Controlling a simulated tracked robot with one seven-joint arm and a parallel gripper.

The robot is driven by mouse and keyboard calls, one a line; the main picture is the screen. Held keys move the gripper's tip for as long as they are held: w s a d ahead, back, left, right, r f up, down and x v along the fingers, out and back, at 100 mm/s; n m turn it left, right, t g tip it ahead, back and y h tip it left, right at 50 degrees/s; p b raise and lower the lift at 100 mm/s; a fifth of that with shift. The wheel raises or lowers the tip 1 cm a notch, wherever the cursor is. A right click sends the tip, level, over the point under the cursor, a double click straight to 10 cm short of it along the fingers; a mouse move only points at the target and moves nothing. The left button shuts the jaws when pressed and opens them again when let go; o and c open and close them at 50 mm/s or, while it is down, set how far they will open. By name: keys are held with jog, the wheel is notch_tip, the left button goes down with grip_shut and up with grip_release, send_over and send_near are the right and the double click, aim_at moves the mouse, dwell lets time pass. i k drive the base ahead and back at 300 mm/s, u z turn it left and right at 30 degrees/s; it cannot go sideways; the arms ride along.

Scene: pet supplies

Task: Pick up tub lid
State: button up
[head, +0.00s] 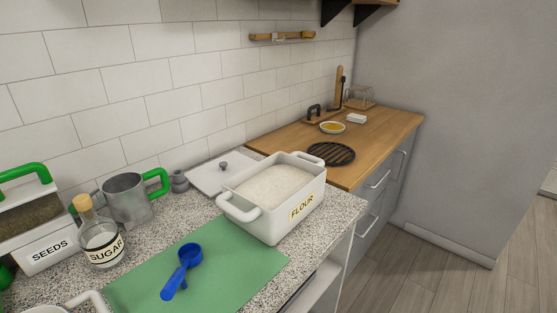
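The tub lid (208,177) is a flat white rectangular lid with a small grey knob on top. In the head view it lies on the speckled counter by the tiled wall, left of and behind the flour tub. The tub hides part of its right and front side. The flour tub (268,222) is white, open, labelled FLOUR, with side handles, and full of pale flour. My gripper is not in view.
Left of the lid stand a small grey weight (179,182) and a metal jug (125,201) with a green handle. A sugar bottle (103,243) and seeds tub (45,252) are farther left. A blue scoop (182,271) lies on the green mat (237,274).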

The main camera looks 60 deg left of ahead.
aim_at(208, 179)
jog(key=z, duration=0.05)
jog(key=i, duration=1.9)
jog(key=u, duration=2.15)
jog(key=i, duration=0.15)
jog(key=u, duration=1.8)
jog(key=i, duration=0.9)
jog(key=z, duration=0.25)
